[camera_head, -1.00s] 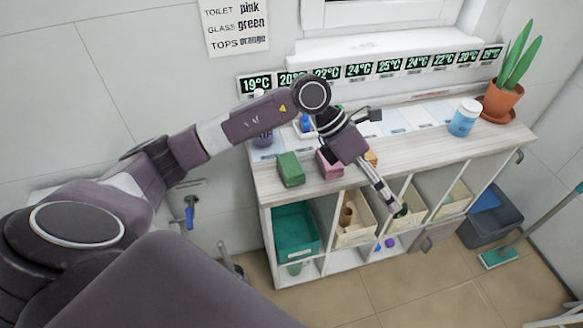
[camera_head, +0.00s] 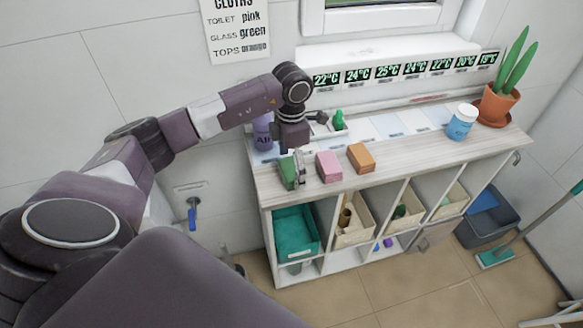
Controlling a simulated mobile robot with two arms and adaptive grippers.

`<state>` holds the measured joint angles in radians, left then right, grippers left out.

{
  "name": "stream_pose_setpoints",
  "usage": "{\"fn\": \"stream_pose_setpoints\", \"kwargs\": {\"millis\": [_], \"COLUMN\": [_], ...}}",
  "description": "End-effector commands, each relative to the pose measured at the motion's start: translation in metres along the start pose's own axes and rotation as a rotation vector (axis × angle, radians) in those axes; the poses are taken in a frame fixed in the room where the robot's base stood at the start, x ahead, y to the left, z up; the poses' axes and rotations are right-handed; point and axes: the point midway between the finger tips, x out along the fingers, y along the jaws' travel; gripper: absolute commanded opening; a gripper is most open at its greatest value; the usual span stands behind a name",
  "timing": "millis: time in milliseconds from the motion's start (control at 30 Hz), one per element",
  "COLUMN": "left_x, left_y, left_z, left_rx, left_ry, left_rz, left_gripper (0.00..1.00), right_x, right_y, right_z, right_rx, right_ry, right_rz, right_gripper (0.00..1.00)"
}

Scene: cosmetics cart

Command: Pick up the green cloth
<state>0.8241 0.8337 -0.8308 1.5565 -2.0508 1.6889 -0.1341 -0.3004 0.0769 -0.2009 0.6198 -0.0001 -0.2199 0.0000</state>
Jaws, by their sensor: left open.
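The green cloth (camera_head: 287,173) is a folded block on the left front of the cart's wooden top (camera_head: 405,158). My left gripper (camera_head: 298,168) points down right at the green cloth, with its fingers at the cloth's right side and partly in front of it. The jaws are open; whether they touch the cloth I cannot tell. A pink cloth (camera_head: 328,167) and an orange cloth (camera_head: 361,158) lie in a row to its right. My right gripper is not in view.
A purple bottle (camera_head: 262,135) stands behind the green cloth, close to my arm. A small green item (camera_head: 338,120) is in a tray behind. A blue-white jar (camera_head: 462,122) and a potted plant (camera_head: 498,102) stand at the right. A sign (camera_head: 235,30) hangs on the wall.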

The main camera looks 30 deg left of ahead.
Motion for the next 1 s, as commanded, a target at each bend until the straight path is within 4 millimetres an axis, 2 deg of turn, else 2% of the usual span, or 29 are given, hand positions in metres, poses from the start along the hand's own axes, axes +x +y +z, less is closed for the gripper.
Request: {"fn": "stream_pose_setpoints", "kwargs": {"millis": [100,333,733,1000], "left_x": [0.0094,0.0114,0.011,0.0101], "left_y": [-0.0004,-0.0001,-0.0002,-0.0001], "left_z": [-0.0004,0.0,0.0001,0.0003], "left_rx": [-0.001,0.0,0.0,0.0], "left_ry": [0.001,-0.001,-0.001,-0.001], "left_rz": [0.0,0.001,0.0,0.0], "left_gripper": [0.85,0.85,0.43,0.41], "right_x": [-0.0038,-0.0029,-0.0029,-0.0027], "right_y": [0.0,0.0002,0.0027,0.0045], "right_z": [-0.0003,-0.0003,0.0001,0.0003], "right_rx": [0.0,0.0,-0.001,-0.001], "right_ry": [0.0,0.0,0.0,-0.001], "right_rz": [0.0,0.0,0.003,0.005], "right_gripper": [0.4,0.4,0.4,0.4]}}
